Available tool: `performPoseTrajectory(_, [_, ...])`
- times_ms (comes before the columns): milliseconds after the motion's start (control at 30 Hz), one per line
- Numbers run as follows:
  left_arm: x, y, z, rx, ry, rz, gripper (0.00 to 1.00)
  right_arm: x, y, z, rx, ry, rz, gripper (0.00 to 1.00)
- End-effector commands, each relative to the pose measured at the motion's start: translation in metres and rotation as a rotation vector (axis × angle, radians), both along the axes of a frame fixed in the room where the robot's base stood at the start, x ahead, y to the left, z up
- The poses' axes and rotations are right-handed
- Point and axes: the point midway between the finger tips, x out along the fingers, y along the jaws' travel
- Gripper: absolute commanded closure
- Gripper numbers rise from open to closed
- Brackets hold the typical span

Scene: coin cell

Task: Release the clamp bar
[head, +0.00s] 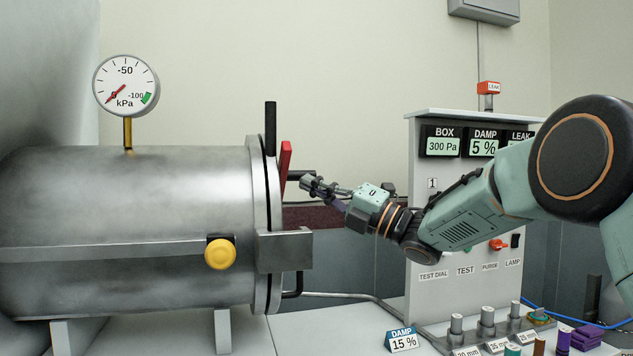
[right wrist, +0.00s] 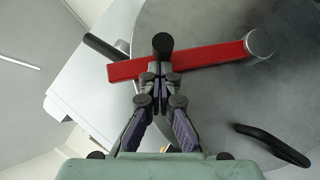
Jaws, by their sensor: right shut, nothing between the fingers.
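The red clamp bar (head: 285,165) shows edge-on against the round door at the right end of the steel cylinder. In the right wrist view the clamp bar (right wrist: 210,57) lies slightly tilted across the grey door face (right wrist: 215,105). A black handle (right wrist: 162,43) sticks out from it towards the camera, and a grey round pivot (right wrist: 259,43) sits at its right end. My right gripper (head: 308,184) is shut and empty. Its fingertips (right wrist: 159,74) are close to the handle; I cannot tell whether they touch. My left gripper is not in view.
A curved black door handle (right wrist: 272,144) is at lower right in the wrist view. A yellow knob (head: 220,253) and a gauge (head: 126,86) are on the cylinder. A control panel (head: 430,285) stands behind my right arm. A damp sign (head: 402,339) stands on the bench.

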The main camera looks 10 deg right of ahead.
Motion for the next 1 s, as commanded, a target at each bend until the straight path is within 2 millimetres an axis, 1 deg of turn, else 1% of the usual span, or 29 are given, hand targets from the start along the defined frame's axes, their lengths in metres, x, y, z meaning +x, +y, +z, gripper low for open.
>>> performPoseTrajectory(33, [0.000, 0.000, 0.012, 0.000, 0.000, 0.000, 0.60, 0.002, 0.000, 0.010, -0.001, 0.021, -0.002, 1.00])
performPoseTrajectory(200, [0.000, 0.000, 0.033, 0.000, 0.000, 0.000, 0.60, 0.009, 0.000, 0.020, -0.004, 0.100, -0.001, 1.00])
performPoseTrajectory(600, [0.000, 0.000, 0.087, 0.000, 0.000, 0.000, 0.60, 0.028, 0.001, 0.040, -0.010, 0.271, 0.000, 1.00])
performPoseTrajectory(1000, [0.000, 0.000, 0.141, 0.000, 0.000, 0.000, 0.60, 0.048, 0.002, 0.053, -0.017, 0.423, 0.000, 1.00])
